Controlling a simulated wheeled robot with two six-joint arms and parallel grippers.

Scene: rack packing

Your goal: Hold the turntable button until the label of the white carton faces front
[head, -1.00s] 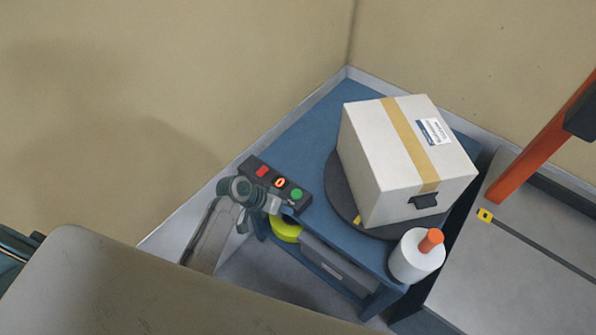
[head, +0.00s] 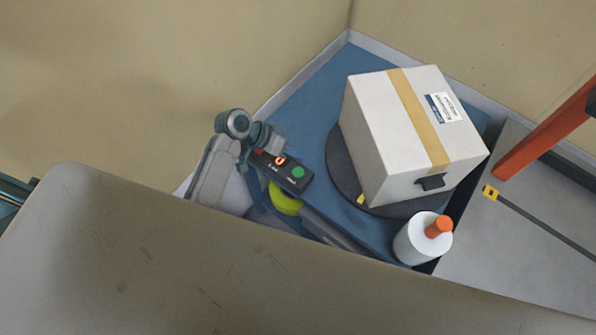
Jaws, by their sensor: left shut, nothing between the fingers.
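The white carton (head: 375,140) sits on the dark round turntable (head: 341,170), with brown tape across its top. Its printed label (head: 441,108) is on the top face, near the right-hand edge. A black handle or slot (head: 430,182) is on the face toward the lower right. The black button box (head: 283,181) on the blue table carries a green button (head: 298,173), an orange-lit button (head: 281,160) and a red one, mostly hidden behind my gripper. My left gripper (head: 278,145) is shut and empty over the box's far left end; contact cannot be told. My right gripper is out of view.
A white cylinder with an orange top (head: 415,240) stands at the front corner of the blue table (head: 305,115). A yellow-green round object (head: 284,198) is below the button box.

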